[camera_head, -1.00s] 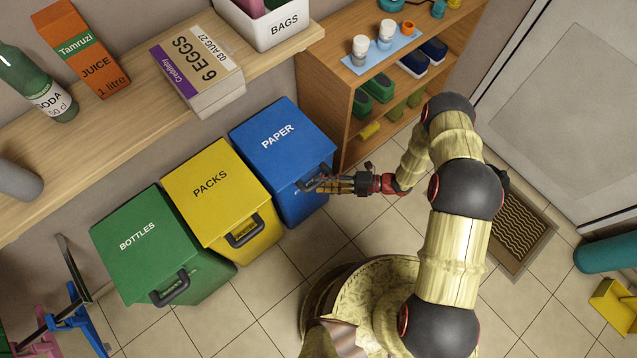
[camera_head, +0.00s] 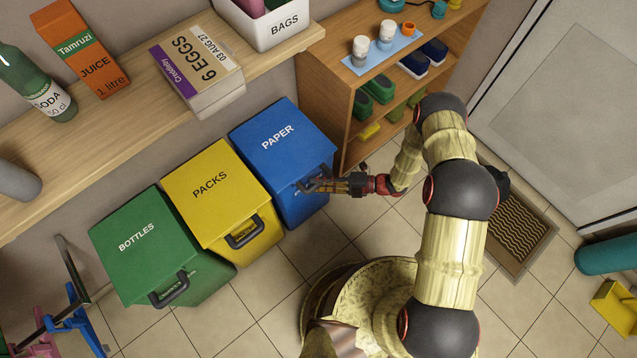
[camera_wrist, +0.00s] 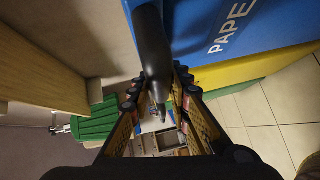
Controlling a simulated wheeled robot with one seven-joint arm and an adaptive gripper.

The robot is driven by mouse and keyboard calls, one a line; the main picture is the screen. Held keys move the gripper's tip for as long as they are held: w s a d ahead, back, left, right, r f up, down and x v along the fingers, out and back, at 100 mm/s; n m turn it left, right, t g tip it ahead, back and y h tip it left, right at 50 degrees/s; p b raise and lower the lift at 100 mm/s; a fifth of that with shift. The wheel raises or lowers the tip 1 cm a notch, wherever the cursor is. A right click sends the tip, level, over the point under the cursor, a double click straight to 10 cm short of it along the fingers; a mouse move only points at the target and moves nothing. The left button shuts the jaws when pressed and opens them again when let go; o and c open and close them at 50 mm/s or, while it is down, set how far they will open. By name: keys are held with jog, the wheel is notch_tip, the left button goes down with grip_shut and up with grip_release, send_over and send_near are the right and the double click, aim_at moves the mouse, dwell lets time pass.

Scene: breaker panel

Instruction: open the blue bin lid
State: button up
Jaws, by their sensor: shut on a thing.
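The blue bin (camera_head: 300,202), with its blue lid (camera_head: 282,140) marked PAPER, stands at the right end of a row of bins. The lid looks down on the bin. Its dark handle (camera_head: 320,174) is on the front edge, partly hidden by my gripper (camera_head: 306,186). In the wrist view, the handle (camera_wrist: 151,55) runs as a dark bar between the fingers of my gripper (camera_wrist: 160,92), which is shut on it. The blue lid (camera_wrist: 225,25) shows beside the handle there.
A yellow PACKS bin (camera_head: 212,185) and a green BOTTLES bin (camera_head: 145,240) stand to the left. A wooden shelf (camera_head: 130,130) is on the wall above them. A wooden shelf unit (camera_head: 325,85) stands close on the right. Tiled floor (camera_head: 270,300) in front is clear.

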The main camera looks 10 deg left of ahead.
grip_shut()
dwell(0.3)
